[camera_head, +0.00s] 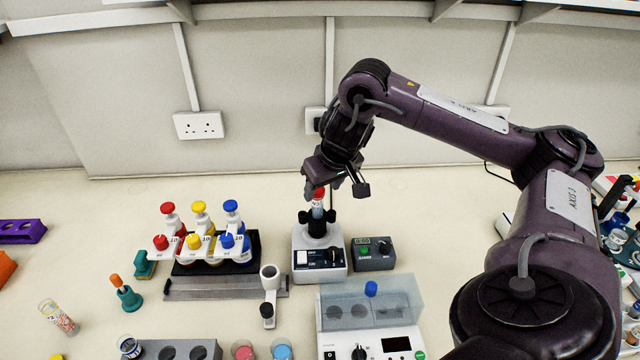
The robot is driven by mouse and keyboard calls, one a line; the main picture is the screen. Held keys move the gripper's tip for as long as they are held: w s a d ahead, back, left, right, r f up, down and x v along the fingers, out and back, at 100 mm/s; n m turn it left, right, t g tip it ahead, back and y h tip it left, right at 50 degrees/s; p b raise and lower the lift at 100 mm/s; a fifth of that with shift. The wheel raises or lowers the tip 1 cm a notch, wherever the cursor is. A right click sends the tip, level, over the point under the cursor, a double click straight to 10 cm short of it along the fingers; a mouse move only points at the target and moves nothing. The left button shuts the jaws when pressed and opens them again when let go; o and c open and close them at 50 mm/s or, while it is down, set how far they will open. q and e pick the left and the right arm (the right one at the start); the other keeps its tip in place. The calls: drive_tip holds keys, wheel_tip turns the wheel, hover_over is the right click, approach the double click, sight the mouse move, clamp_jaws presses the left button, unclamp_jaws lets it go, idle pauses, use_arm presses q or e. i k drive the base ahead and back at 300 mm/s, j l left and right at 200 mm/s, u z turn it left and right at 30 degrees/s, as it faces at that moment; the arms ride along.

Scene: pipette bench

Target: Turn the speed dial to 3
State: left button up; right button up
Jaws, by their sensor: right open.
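The mixer (307,268) is a light box with a dark top cup, a white rocker switch and a small dark dial (334,258) on its front. The dial's marks are too small to read. A tube with a red cap (319,194) stands upright in the mixer's cup. My right gripper (322,190) is open at the tube's cap, with its fingers pointing down. I cannot tell whether the fingers touch the cap. It is above and behind the dial, apart from it. My left gripper is out of view.
A dark control box (372,262) with a green button stands right of the mixer. A rack of pipettes or bottles with red, yellow and blue caps (231,206) stands to the left. A lidded machine (395,340) is in front. Bare bench (110,210) lies at the back left.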

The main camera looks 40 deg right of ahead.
sight(333, 253)
drive_tip(key=k+j, duration=0.35)
drive_tip(key=j, duration=0.15)
drive_tip(key=k+j, duration=0.75)
drive_tip(key=j, duration=0.25)
